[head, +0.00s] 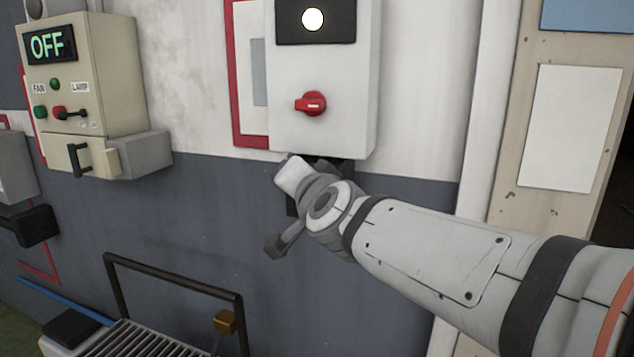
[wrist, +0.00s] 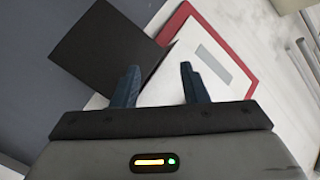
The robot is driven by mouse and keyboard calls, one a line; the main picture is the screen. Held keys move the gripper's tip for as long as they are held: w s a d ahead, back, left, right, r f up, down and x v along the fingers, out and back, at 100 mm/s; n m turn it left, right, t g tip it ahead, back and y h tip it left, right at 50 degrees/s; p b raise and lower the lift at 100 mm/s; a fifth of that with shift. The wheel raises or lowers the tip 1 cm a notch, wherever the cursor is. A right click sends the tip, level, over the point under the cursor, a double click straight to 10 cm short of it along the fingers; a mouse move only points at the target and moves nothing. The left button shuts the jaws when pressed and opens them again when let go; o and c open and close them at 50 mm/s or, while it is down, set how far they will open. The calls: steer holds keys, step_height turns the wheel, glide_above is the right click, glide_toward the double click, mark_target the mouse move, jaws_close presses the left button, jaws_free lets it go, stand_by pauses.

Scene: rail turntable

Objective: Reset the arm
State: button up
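My arm reaches in from the right in the head view, its wrist in front of the wall just below a white switch box. In the wrist view my gripper (wrist: 160,84) has its two dark blue fingers apart with nothing between them. In the head view the fingers are hidden behind the wrist. The white box (head: 345,120) has a red rotary knob (head: 311,104) with its handle pointing left, and a lit round white lamp (head: 313,19) on a black panel.
A beige control box (head: 115,60) at the left reads OFF, with FAN and LAMP controls. A red-framed panel (head: 240,125) is behind the white box; its red frame shows in the wrist view (wrist: 250,75). A black rail (head: 170,272) stands around rollers (head: 140,340) below.

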steer(key=s+d+f+n+g+h, duration=0.1)
steer(key=s+d+f+n+g, duration=0.2)
steer(key=f, duration=0.5)
steer(key=s+d+f+n+g, duration=0.1)
steer(key=s+d+f+g, duration=0.35)
steer(key=f, duration=0.35)
steer(key=s+d+f+n+g+h, duration=0.1)
steer(key=s+d+f+g+h, duration=0.3)
steer(key=s+d+f, duration=0.7)
steer(key=shift+s+f+g, duration=0.5)
steer(key=shift+s+g, duration=0.45)
steer(key=shift+s, duration=0.05)
